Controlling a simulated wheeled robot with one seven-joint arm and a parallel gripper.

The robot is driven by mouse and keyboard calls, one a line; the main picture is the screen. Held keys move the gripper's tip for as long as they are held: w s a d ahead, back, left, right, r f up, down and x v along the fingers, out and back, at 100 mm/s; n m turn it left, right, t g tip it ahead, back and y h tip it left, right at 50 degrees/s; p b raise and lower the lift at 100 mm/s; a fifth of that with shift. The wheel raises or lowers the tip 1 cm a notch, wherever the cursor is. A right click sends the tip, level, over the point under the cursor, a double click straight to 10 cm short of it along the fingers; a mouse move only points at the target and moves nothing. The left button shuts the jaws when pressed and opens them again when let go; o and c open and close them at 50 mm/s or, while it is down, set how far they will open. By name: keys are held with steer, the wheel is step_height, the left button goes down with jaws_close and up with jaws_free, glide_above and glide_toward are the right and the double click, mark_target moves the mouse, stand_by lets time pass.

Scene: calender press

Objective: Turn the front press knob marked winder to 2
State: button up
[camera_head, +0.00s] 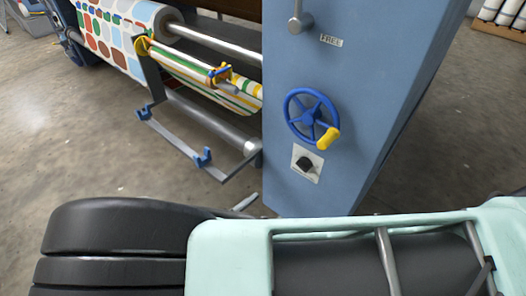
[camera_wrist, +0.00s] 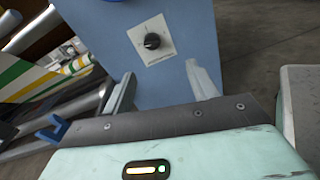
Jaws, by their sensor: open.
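The black knob (camera_head: 304,163) sits on a white plate (camera_head: 315,177) low on the blue press front, under the blue handwheel. In the wrist view the knob (camera_wrist: 152,41) and its white plate (camera_wrist: 163,53) face me, above the space between my fingers. The marks on the plate are too small to read. My gripper (camera_wrist: 160,85) is open and empty. Its two fingers stand apart, left and right below the plate, not touching the knob. In the head view the fingers are mostly hidden behind my arm.
A blue handwheel (camera_head: 300,112) with a yellow handle (camera_head: 328,139) sticks out just above the knob. A lever (camera_head: 298,20) beside a FREE label is higher up. A grey bracket frame (camera_head: 190,143) with blue hooks and printed rolls (camera_head: 190,68) lies to the left.

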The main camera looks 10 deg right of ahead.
mark_target(301, 167)
steer(key=shift+n+t, duration=0.4)
steer(key=shift+t, duration=0.3)
steer(key=b+x, duration=0.1)
steer(key=x, duration=0.4)
steer(key=b+x, duration=0.2)
steer(key=x, duration=0.4)
steer(key=w+f+b+x, duration=0.1)
steer(key=b+x, duration=0.1)
steer(key=x, duration=0.3)
steer(key=shift+w+a+f, duration=0.1)
steer(key=shift+w, duration=0.05)
steer(key=c, duration=1)
